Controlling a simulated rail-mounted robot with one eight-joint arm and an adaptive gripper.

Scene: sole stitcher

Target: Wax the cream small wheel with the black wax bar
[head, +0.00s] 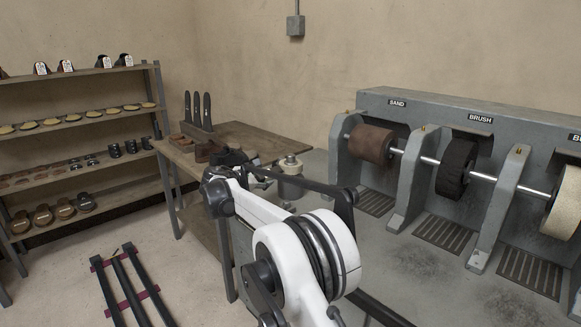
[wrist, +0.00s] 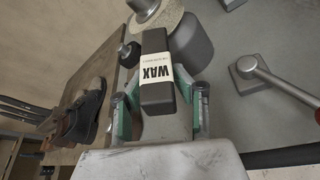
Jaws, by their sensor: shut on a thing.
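The black wax bar (wrist: 157,97) has a white label reading WAX. It stands out beyond my gripper (wrist: 161,108), whose two fingers with green pads lie on either side of it. The cream small wheel (wrist: 170,18) is at the top of the wrist view, on a grey machine body. The far end of the bar overlaps the wheel's edge there; I cannot tell whether they touch. In the head view the small wheel (head: 290,163) sits just right of the wooden bench, beyond my arm. My arm hides the gripper and the bar in that view.
A wooden bench (head: 250,138) with dark shoes and upright tools stands beside the wheel. A lever with a red grip (wrist: 290,90) is at right in the wrist view. A grey finishing machine (head: 403,175) with large wheels stands at right. Shelves (head: 75,122) are at left.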

